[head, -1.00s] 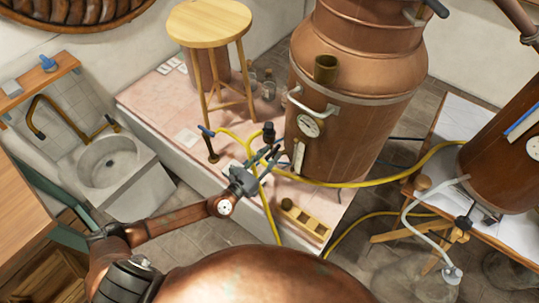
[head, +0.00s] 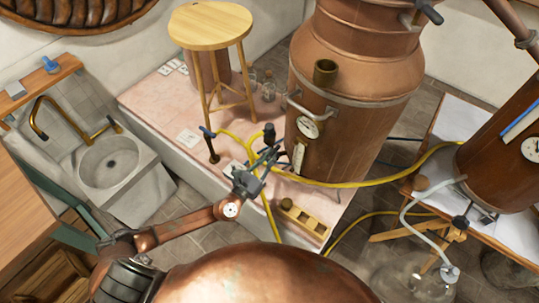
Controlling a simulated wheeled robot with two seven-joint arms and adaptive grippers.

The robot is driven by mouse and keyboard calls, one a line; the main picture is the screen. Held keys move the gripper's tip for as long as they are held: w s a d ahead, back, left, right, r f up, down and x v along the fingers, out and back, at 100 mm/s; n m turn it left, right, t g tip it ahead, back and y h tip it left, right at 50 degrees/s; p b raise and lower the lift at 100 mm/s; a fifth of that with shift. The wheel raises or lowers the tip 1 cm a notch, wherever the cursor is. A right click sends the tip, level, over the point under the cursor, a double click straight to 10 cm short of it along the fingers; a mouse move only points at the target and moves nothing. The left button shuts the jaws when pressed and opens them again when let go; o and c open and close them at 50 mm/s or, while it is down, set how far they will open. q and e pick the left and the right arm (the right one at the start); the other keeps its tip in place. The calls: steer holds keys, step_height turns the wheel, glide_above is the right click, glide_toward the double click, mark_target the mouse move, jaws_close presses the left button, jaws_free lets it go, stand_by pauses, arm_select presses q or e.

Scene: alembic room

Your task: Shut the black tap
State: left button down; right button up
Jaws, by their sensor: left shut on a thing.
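The black tap (head: 269,133) stands at the front left of the big copper still (head: 345,140), beside the yellow hoses. My left gripper (head: 270,156) reaches in from the lower left, with its fingertips at the tap's lower part. Its fingers are shut on the tap, though the contact is small and partly hidden by the fingers. The exact angle of the tap's handle cannot be made out. My right gripper is not in view.
A tap with a blue handle (head: 208,135) stands left of my gripper. Yellow hose (head: 385,179) runs to the right. A wooden stool (head: 211,27) stands behind on the tiled platform. A stone sink (head: 108,163) is at left. A wooden rack (head: 305,223) lies nearby.

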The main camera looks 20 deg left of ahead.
arm_select(q)
steer(key=d+n+y+p, duration=0.1)
steer(key=n+y, duration=0.2)
steer(key=y, duration=0.2)
steer(key=d+n+g+y+p, duration=0.1)
steer(key=n+y, duration=0.3)
steer(key=y, duration=0.1)
steer(key=d+n+g+y+p, duration=0.1)
steer(key=n+y+p, duration=0.1)
steer(key=y, duration=0.3)
steer(key=shift+w+n+y, duration=0.25)
steer(key=shift+n+y, duration=0.05)
steer(key=shift+n, duration=0.4)
steer(key=shift+d+g+y, duration=0.1)
steer(key=shift+g+y, duration=0.2)
steer(key=shift+r, duration=0.1)
steer(key=c, duration=1.9)
jaws_free()
steer(key=shift+c, duration=0.2)
